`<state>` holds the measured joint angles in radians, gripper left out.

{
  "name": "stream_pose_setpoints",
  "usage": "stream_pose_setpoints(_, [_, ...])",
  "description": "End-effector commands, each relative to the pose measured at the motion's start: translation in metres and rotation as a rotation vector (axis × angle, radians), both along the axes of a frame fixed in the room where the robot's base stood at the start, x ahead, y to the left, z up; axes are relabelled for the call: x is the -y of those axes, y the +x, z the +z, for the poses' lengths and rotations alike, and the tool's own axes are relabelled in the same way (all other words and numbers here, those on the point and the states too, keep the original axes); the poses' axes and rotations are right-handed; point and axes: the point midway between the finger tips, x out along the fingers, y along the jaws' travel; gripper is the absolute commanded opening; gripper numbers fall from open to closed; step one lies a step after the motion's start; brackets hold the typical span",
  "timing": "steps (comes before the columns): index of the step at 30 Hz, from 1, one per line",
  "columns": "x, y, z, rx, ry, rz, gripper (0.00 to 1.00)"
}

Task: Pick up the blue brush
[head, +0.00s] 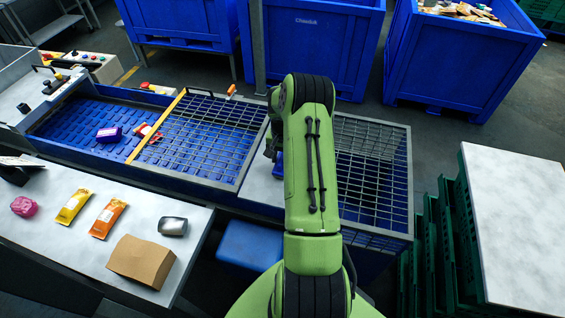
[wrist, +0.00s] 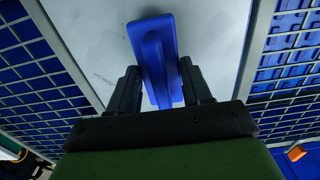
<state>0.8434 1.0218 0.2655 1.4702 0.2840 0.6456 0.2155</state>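The blue brush (wrist: 158,62) lies on a light grey plate (wrist: 92,40) in the wrist view. Its handle points toward the gripper and its wider head is at the top. My gripper (wrist: 160,66) has one finger on each side of the handle. The fingers are apart, with the handle between them and little space on either side; firm contact does not show. In the head view my arm covers most of the brush, and only a blue bit (head: 277,166) shows at its left edge. The fingertips are mostly hidden there.
A wire grid over a blue sorting bin (head: 205,135) lies left of the plate, and a wire basket (head: 375,175) stands right. A front-left table (head: 60,225) holds several packages and a cardboard box (head: 141,261). Large blue bins (head: 455,60) stand behind.

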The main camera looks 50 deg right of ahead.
Motion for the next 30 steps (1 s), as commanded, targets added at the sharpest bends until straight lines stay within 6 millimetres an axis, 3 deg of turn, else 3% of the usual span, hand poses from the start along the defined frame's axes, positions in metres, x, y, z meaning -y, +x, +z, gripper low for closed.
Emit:
stream_pose_setpoints(1, [0.000, 0.000, 0.000, 0.000, 0.000, 0.000, 0.40])
stream_pose_setpoints(7, [0.000, 0.000, 0.000, 0.000, 0.000, 0.000, 0.12])
stream_pose_setpoints(14, [0.001, 0.001, 0.007, 0.002, -0.002, 0.000, 0.11])
stream_pose_setpoints(24, [0.001, 0.001, 0.084, 0.003, -0.004, -0.001, 0.11])
stream_pose_setpoints(30, [0.000, 0.000, 0.101, 0.000, 0.000, 0.000, 0.11])
